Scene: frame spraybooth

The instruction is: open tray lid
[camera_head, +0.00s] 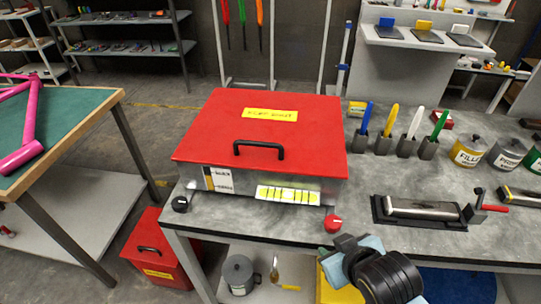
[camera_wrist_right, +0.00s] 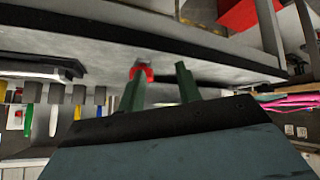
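A red tray lid (camera_head: 215,125) with a black bar handle (camera_head: 259,150) and a yellow label lies shut on a metal tray (camera_head: 228,180) on the grey bench. My right gripper (camera_head: 345,244) is at the bench's front edge, to the right of and nearer than the tray, apart from the lid and handle. In the right wrist view its two green fingers (camera_wrist_right: 158,82) stand apart with nothing held between them. A red knob (camera_wrist_right: 142,72) on the bench edge shows beyond them. The handle cannot be made out in the wrist view. My left gripper is not in view.
The red knob (camera_head: 332,223) and a black knob (camera_head: 180,204) sit at the bench front. Coloured tools in holders (camera_head: 405,146), cans (camera_head: 467,150) and a roller in a black tray (camera_head: 420,210) stand right of the lid. A green-topped table (camera_head: 60,135) is left, across a floor gap.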

